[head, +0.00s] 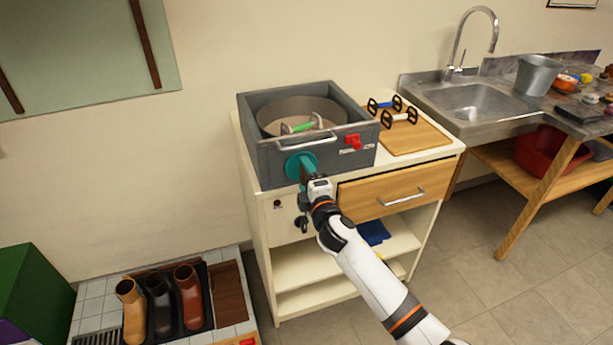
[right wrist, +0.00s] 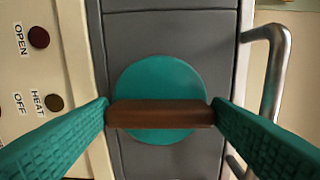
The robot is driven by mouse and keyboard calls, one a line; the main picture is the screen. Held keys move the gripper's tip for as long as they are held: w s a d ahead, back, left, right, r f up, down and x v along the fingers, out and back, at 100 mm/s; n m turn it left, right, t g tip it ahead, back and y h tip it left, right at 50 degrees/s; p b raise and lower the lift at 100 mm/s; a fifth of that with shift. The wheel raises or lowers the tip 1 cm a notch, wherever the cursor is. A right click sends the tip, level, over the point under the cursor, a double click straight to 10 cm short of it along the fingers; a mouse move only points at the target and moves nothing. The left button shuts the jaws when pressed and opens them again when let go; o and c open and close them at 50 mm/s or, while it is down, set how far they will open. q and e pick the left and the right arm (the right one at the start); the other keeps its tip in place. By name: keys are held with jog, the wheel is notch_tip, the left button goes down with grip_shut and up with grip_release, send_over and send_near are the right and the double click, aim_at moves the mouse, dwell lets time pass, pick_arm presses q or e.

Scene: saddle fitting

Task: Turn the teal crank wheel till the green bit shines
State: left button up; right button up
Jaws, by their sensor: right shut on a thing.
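The teal crank wheel (head: 292,166) is on the front of a grey box (head: 270,172) on the cabinet. In the right wrist view the wheel (right wrist: 160,78) shows as a teal disc with a brown bar handle (right wrist: 160,114) lying level across it. My right gripper (head: 307,172) is at the wheel. Its teal fingers are shut on the two ends of the handle. The green bit (head: 297,128), with rings at its ends, lies in the round drum (head: 275,114) in the box's open top. I cannot tell how shiny it is. My left gripper is not in view.
A metal rail (head: 305,143) and a red switch (head: 352,142) are on the box front, near the wheel. A wooden board (head: 425,136) with two other bits stands to the right. Dark lamps marked OPEN (right wrist: 38,37) and HEAT OFF (right wrist: 54,102) are on the cabinet front.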

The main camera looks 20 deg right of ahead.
jog(key=shift+n, duration=1.1)
jog(key=shift+f, duration=0.1)
jog(key=o, duration=1)
jog(key=s, duration=1.2)
jog(key=shift+d, duration=0.2)
